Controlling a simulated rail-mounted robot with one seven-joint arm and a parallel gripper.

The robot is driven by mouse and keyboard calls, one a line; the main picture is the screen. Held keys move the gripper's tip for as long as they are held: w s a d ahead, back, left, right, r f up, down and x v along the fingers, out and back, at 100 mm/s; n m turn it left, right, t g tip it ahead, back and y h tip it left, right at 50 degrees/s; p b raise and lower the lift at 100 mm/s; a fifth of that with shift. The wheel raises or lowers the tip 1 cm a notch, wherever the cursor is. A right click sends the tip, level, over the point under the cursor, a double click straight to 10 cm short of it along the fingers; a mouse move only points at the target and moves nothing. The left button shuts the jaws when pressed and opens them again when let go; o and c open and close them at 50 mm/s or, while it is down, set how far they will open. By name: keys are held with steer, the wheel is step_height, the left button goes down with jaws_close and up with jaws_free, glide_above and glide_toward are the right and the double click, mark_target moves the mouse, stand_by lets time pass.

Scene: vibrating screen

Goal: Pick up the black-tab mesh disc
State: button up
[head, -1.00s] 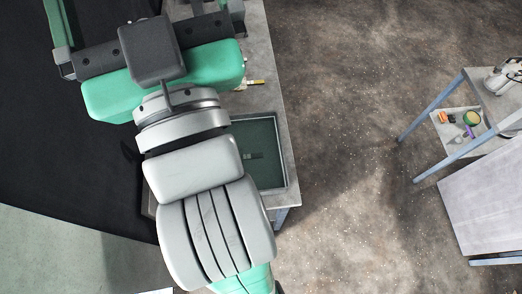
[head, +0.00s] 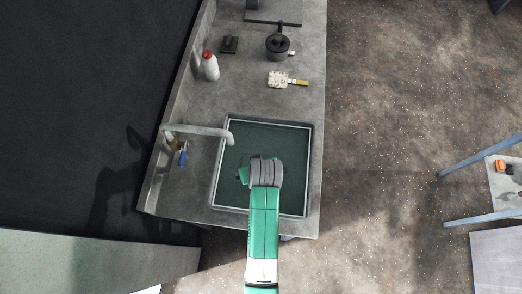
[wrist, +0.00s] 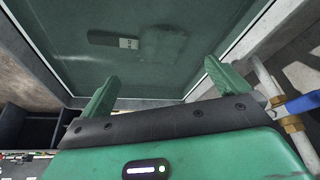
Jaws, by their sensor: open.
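I cannot make out a black-tab mesh disc in either current view. My gripper (wrist: 161,72) is open and empty in the wrist view. Its two green fingers stand apart, with only the dark green basin (wrist: 185,25) beyond them. In the head view my arm reaches over the same basin (head: 290,150), and its end hides part of the basin floor. A dark patch with a small pale mark (wrist: 128,43) shows on the basin floor in the wrist view; I cannot tell what it is.
A curved tap (head: 200,131) reaches over the basin's left rim, with a blue handle (head: 183,156) beside it. A white bottle (head: 211,68), black block (head: 229,44), dark round pot (head: 278,46) and brush (head: 287,79) stand behind. Open floor lies right.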

steer(key=shift+b+x, duration=0.35)
steer(key=shift+x, duration=0.65)
steer(key=shift+w+d, duration=0.2)
steer(key=shift+w, duration=0.05)
steer(key=shift+r, duration=0.1)
steer(key=shift+s+f, duration=0.1)
steer(key=shift+f, duration=0.15)
steer(key=x, duration=0.6)
steer(key=shift+a+b, duration=0.35)
steer(key=shift+b, duration=0.05)
steer(key=shift+w+f, duration=0.3)
steer(key=shift+f, duration=0.2)
steer(key=shift+c, duration=0.2)
